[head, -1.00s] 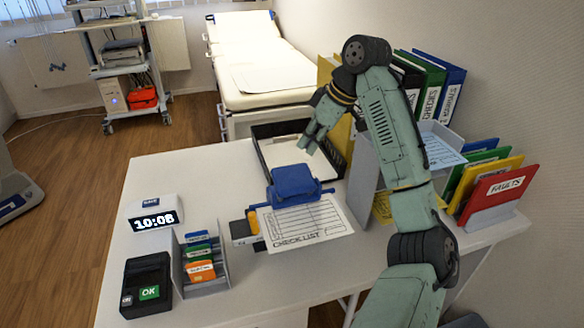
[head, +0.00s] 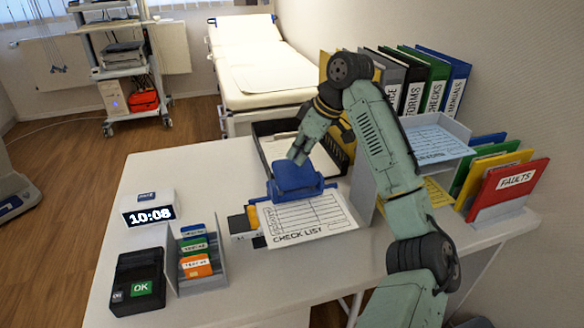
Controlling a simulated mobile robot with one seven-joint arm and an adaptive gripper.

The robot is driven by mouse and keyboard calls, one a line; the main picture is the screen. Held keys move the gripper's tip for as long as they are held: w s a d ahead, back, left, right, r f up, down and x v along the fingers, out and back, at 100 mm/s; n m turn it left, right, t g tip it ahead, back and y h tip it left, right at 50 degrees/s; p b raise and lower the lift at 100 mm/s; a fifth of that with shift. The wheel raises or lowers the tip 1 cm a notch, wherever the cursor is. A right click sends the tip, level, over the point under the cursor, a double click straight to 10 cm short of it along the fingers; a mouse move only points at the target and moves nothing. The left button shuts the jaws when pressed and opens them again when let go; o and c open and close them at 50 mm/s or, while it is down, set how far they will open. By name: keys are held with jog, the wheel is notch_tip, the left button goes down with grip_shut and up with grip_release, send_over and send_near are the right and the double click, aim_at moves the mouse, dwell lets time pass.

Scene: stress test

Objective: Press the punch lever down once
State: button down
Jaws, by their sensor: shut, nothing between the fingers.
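The punch is on the white table, with its broad blue lever (head: 295,179) at the back and a grey and yellow base part (head: 240,222) showing at its left. A CHECK LIST sheet (head: 308,222) lies at its front and hides part of the base. My gripper (head: 296,160) is shut and empty. It points down at the top of the blue lever, its tip at the lever's upper edge. Whether it touches the lever or hovers just above, I cannot tell.
A black tray (head: 262,132) with paper stands behind the punch. A grey paper stand (head: 366,180), binders (head: 455,85) and a folder rack (head: 500,205) are at the right. A clock (head: 150,212), card holder (head: 215,265) and black terminal (head: 138,285) are at the left.

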aim_at(306, 168)
jog(key=shift+f, duration=0.1)
jog(key=shift+s+f+b, duration=0.1)
jog(key=shift+f+b, duration=0.25)
jog(key=shift+f, duration=0.45)
jog(key=shift+s+d+r+p, duration=0.3)
jog(key=shift+d+p, duration=0.1)
jog(key=shift+d, duration=0.25)
jog(key=shift+s+d+r+p, duration=0.15)
jog(key=shift+s+d+p, duration=0.1)
jog(key=shift+d+p, duration=0.25)
jog(key=shift+d+f, duration=0.1)
jog(key=shift+d, duration=0.25)
jog(key=v, duration=1.2)
